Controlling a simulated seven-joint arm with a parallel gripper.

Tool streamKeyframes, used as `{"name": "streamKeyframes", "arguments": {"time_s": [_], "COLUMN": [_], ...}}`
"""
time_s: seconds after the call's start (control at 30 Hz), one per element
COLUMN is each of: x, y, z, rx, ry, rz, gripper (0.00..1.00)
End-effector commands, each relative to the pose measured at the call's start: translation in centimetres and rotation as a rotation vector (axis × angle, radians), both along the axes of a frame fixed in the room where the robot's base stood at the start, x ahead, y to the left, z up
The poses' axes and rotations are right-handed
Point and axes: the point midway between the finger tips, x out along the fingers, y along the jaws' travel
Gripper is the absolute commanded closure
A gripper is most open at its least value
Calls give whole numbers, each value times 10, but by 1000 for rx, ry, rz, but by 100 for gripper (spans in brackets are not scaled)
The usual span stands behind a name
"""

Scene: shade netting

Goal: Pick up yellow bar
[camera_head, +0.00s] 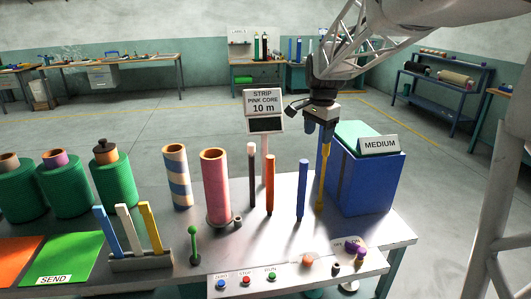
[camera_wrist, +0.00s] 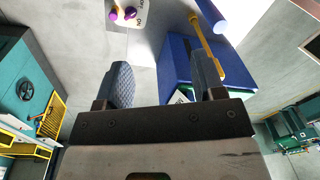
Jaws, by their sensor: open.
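A slim yellow bar (camera_head: 322,178) stands upright on the grey table near its right side, in front of the blue box. My gripper (camera_head: 318,132) is at the top end of this bar, pointing down, open. In the wrist view the yellow bar (camera_wrist: 207,47) runs beside the right finger, not midway between the fingers of my gripper (camera_wrist: 163,78). The gap between the fingers looks empty. Whether the bar touches the finger I cannot tell. A second, flatter yellow bar (camera_head: 150,228) leans in a grey rack at the front left.
The blue box (camera_head: 370,185) with a MEDIUM card stands close to the right. A blue bar (camera_head: 302,190), an orange bar (camera_head: 270,185) and a dark bar with a pale top (camera_head: 252,178) stand to the left. A sign (camera_head: 264,110) rises behind.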

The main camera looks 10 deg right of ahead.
Motion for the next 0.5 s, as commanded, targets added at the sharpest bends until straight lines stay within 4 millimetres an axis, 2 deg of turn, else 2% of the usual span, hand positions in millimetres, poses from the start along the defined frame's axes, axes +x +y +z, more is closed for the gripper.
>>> {"name": "streamKeyframes", "arguments": {"time_s": [0.1,0.5], "x": [31,123], "y": [-15,-68], "z": [-7,-37], "rx": [8,32], "ry": [11,43], "rz": [-83,-375], "gripper": [37,37]}}
